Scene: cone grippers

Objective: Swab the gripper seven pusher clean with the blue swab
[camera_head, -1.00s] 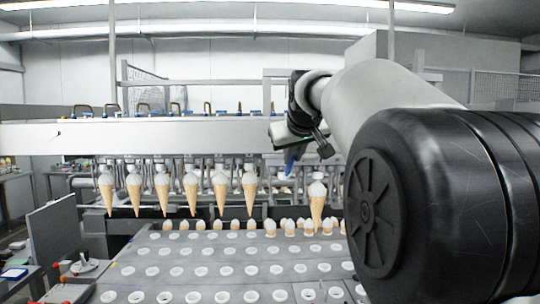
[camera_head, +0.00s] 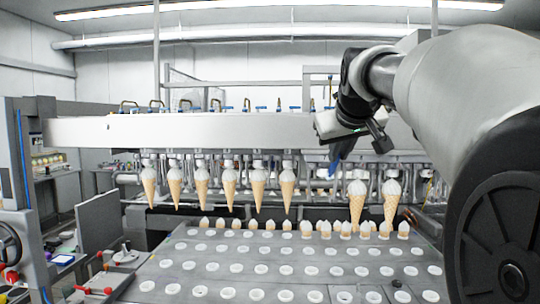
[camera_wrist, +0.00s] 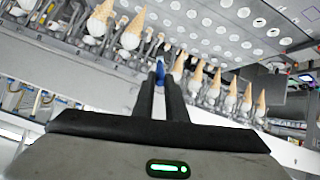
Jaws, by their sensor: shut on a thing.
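My gripper (camera_wrist: 160,85) is shut on the blue swab (camera_wrist: 160,70), which sticks out past the fingertips. In the head view the blue swab (camera_head: 337,160) points down from my gripper, in front of the machine's row of cone grippers. Six held cones, the nearest of them this cone (camera_head: 287,190), hang to the left of the swab; two more, one being this cone (camera_head: 357,205), hang to the right. The swab is at the gap between them, where no cone hangs. The pusher of gripper seven cannot be made out clearly; I cannot tell whether the swab touches it.
A long pale beam (camera_head: 220,131) runs above the cone grippers. Below is a grey plate (camera_head: 225,265) with rows of white-rimmed holes and a back row of cones. A side bench (camera_head: 112,280) with red-handled parts stands at the left. Hanging cones flank the swab closely.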

